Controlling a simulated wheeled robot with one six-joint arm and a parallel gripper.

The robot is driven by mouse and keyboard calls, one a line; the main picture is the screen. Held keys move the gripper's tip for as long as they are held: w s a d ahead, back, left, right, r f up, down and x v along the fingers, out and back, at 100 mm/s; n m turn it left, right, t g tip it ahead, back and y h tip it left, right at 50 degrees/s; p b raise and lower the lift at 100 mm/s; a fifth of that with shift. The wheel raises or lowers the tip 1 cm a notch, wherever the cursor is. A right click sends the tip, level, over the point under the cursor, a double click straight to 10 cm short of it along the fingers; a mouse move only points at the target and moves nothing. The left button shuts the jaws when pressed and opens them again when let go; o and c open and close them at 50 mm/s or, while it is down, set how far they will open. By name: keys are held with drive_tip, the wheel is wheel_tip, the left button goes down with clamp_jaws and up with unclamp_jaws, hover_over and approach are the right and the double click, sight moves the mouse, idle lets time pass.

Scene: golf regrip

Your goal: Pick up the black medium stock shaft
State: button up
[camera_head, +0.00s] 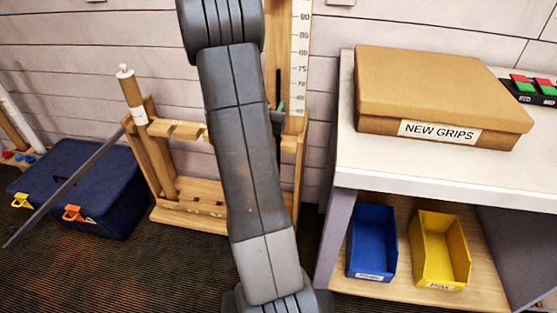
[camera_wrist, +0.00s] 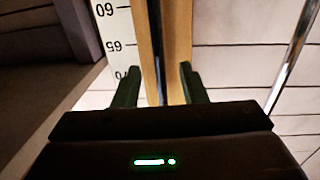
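A thin black shaft (camera_head: 278,82) stands upright in the wooden rack, beside the measuring scale. In the wrist view a dark upright strip (camera_wrist: 160,60), which looks like this shaft, runs between pale wooden faces. My gripper (camera_wrist: 160,86) is open, with one green-grey finger on each side of that strip. I cannot tell whether either finger touches it. In the head view my arm hides most of the gripper; only a bit of a finger shows near the shaft. The shaft's lower part is partly hidden. No size label on it is readable.
The wooden rack (camera_head: 184,206) stands against the wall, with a white numbered scale (camera_head: 299,60). A grey bar (camera_head: 65,187) slants over the dark blue box (camera_head: 105,205) at left. At right a bench (camera_head: 440,178) holds the NEW GRIPS box (camera_head: 430,85), with blue (camera_head: 371,250) and yellow (camera_head: 425,250) bins below.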

sight(278, 98)
drive_tip(key=x, duration=0.3)
drive_tip(key=shift+w+d+f, duration=0.1)
drive_tip(key=shift+w+d, duration=0.1)
drive_tip(key=shift+w, duration=0.1)
clamp_jaws()
